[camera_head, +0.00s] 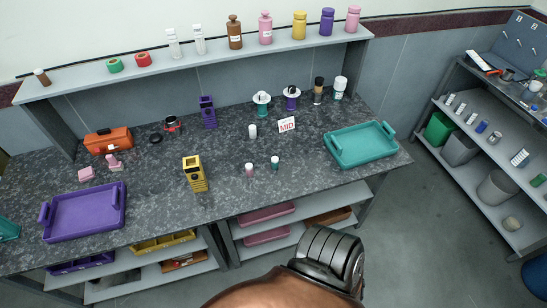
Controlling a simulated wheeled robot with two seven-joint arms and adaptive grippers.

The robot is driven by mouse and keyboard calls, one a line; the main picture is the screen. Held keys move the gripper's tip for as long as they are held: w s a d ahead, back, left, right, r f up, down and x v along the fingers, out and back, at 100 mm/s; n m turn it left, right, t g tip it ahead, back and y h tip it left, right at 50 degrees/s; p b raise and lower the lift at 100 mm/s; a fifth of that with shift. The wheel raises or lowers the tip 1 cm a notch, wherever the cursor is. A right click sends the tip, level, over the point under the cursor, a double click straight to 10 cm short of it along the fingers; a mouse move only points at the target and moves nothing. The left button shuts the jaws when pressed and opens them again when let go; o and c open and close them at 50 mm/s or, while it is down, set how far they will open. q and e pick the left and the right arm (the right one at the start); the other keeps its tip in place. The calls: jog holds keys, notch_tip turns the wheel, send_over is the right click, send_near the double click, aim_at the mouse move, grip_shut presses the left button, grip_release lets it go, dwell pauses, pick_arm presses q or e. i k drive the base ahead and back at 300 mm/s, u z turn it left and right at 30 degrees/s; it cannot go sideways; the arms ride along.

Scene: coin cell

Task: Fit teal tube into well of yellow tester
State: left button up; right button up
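The yellow tester (195,179) stands upright on the dark speckled bench, left of the middle, with a dark opening in its top. A small tube with a teal cap (275,162) stands upright on the bench to the right of the tester, apart from it. I take this to be the teal tube. Neither of my grippers shows in the head view.
A purple tester (208,112) stands behind the yellow one. A purple tray (85,236) lies at the left and a teal tray (347,160) at the right. A white bottle (252,131) and a "MID" sign (287,126) stand behind the tubes. Bench between tester and tubes is clear.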

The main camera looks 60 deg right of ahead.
aim_at(196, 175)
jog(key=z, duration=0.6)
jog(key=i, duration=0.75)
jog(key=z, duration=0.85)
